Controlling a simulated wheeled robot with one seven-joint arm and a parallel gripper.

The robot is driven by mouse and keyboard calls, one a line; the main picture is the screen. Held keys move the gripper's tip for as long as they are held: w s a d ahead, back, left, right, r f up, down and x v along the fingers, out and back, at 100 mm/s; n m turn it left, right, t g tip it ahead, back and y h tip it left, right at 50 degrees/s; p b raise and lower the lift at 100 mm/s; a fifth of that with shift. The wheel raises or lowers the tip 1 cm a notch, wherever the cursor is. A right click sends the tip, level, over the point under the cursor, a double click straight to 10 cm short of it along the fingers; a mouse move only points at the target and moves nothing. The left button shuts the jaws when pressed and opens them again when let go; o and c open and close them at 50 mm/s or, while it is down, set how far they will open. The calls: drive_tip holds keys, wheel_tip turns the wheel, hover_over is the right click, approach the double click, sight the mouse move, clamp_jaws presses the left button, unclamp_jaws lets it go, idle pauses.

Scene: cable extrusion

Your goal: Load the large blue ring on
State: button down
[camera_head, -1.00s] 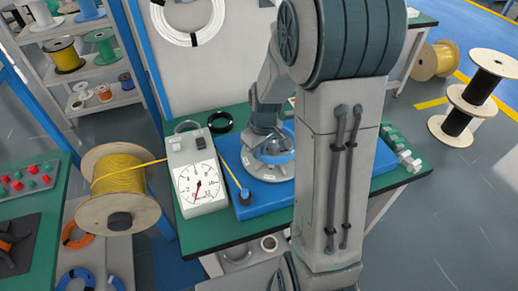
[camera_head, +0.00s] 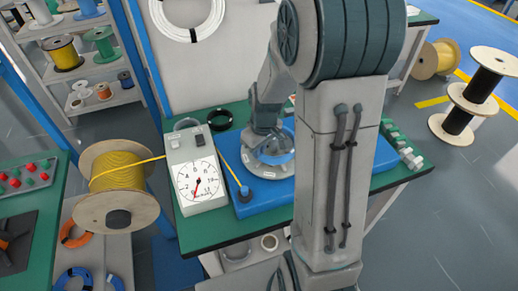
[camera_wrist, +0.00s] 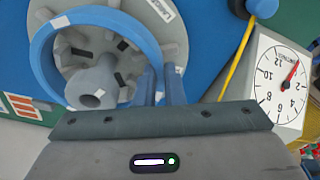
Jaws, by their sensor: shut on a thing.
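The large blue ring (camera_wrist: 95,15) is in my gripper (camera_wrist: 162,78), whose blue fingers pinch its wall at the ring's right side in the wrist view. The grey round fixture (camera_wrist: 170,35) with a central stub (camera_wrist: 92,88) shows through and beyond the ring. The ring appears over the fixture and around the stub in this view; I cannot tell whether it rests on it. In the head view the fixture (camera_head: 258,170) stands on a blue base plate (camera_head: 262,198), and part of the ring (camera_head: 282,158) shows beside my arm, which hides the rest.
A dial gauge box (camera_head: 197,182) stands left of the fixture. A yellow cable runs from a wooden spool (camera_head: 118,185) past it to a blue-capped post (camera_head: 244,195). Green and white parts (camera_head: 402,145) line the right side of the bench. A black ring (camera_head: 220,119) lies behind.

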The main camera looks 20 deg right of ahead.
drive_tip(key=shift+f, duration=0.25)
drive_tip(key=c, duration=1.5)
unclamp_jaws()
drive_tip(key=shift+o, duration=0.2)
drive_tip(key=shift+r, duration=0.15)
wheel_tip(320, 180, up, 7)
drive_tip(key=p, duration=0.5)
drive_tip(key=shift+r, duration=0.4)
